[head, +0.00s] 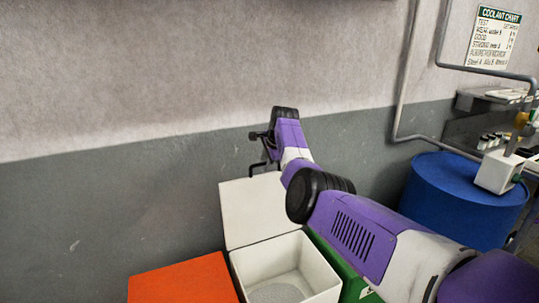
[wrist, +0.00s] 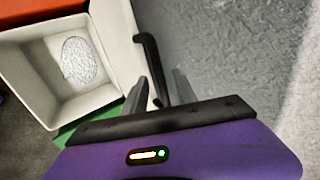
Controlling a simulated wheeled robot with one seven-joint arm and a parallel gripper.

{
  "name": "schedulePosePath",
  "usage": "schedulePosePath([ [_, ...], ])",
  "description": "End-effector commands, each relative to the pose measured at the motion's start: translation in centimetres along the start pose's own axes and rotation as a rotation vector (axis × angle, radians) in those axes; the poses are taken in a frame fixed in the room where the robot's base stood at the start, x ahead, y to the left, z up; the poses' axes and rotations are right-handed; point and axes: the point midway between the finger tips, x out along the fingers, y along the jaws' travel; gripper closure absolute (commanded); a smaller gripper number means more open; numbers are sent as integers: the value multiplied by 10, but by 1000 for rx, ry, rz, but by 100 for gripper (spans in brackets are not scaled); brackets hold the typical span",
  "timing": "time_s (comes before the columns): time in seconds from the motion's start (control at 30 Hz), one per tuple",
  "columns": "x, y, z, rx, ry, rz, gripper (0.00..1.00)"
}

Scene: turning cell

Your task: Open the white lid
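The white lid (head: 254,209) stands raised at the back of the white bin (head: 326,278) in the head view, so the bin is open. The wrist view shows the lid (wrist: 116,38) nearly edge-on beside the open bin (wrist: 30,78). A dark bent handle (wrist: 148,52) is on the lid's far side. My gripper (wrist: 162,78) has its two grey fingers apart, with the handle between them and gaps showing. In the head view my gripper (head: 258,150) is at the lid's top edge, partly hidden by my wrist.
A pale round patch (wrist: 79,61) lies on the bin's floor. An orange-red box lid (head: 184,281) is left of the bin and a green one (head: 343,268) is right, partly behind my arm. A blue drum (head: 462,200) stands further right. A grey wall (head: 100,205) is close behind.

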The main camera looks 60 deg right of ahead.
Motion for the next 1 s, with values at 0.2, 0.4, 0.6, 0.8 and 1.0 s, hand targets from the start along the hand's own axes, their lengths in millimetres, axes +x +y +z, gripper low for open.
schedulePosePath([
  [0.2, -26, 0, 1, 1, 0, -2, 66],
  [0.4, -46, 0, 0, 1, 0, -1, 66],
  [0.6, -56, 1, 1, 0, -2, 2, 66],
  [0.8, -56, 1, 1, 0, -2, 2, 66],
  [1.0, -56, 1, 1, 1, -2, 2, 66],
])
